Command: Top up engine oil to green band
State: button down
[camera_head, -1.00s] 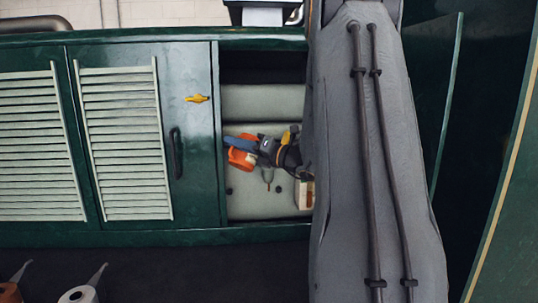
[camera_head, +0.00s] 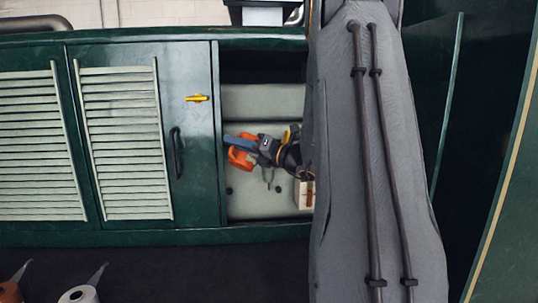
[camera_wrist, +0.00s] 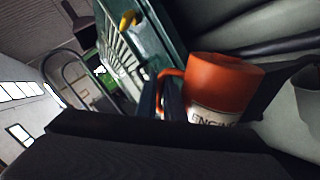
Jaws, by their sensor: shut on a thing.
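An orange oil jug (camera_head: 240,158) with a pale label is inside the open compartment in the head view. In the wrist view the jug (camera_wrist: 222,82) is large, and part of its label reads "ENGIN". My gripper (camera_head: 240,142) reaches into the compartment from the right and is shut on the jug's handle (camera_wrist: 168,75). Dark fingers (camera_wrist: 160,98) sit at the handle in the wrist view. My fingers and wrist partly cover the jug in the head view. I see no green band or oil level in these views.
A green cabinet frame (camera_head: 215,120) borders the opening on the left, beside louvred doors (camera_head: 118,130) and a yellow latch (camera_head: 197,98). A cream and brown box (camera_head: 304,190) stands at the compartment's lower right. My grey arm covers the right side. Paper-like rolls (camera_head: 78,295) are at lower left.

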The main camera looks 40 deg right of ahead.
jog(key=shift+r, duration=0.15)
jog(key=shift+w+d+r+m+p, duration=0.1)
jog(key=shift+d+r+m+p, duration=0.2)
jog(key=shift+r+m+p, duration=0.55)
jog(key=shift+n+p, duration=0.25)
jog(key=shift+p, duration=0.05)
dwell(1.2)
jog(key=shift+w+d+r+m+p, duration=0.1)
jog(key=shift+d+r+m+p, duration=0.15)
jog(key=shift+r+m+p, duration=0.4)
jog(key=shift+d+t, duration=0.1)
jog(key=shift+t, duration=0.2)
jog(key=shift+f, duration=0.1)
dwell(0.8)
jog(key=shift+a+f+n+b, duration=0.2)
jog(key=shift+f+n+b, duration=0.1)
jog(key=shift+f+n, duration=0.15)
jog(key=shift+r, duration=0.1)
dwell(0.5)
jog(key=shift+w+d+r+m+p, duration=0.1)
jog(key=shift+d+r+m+p, duration=0.3)
jog(key=shift+r+m, duration=0.3)
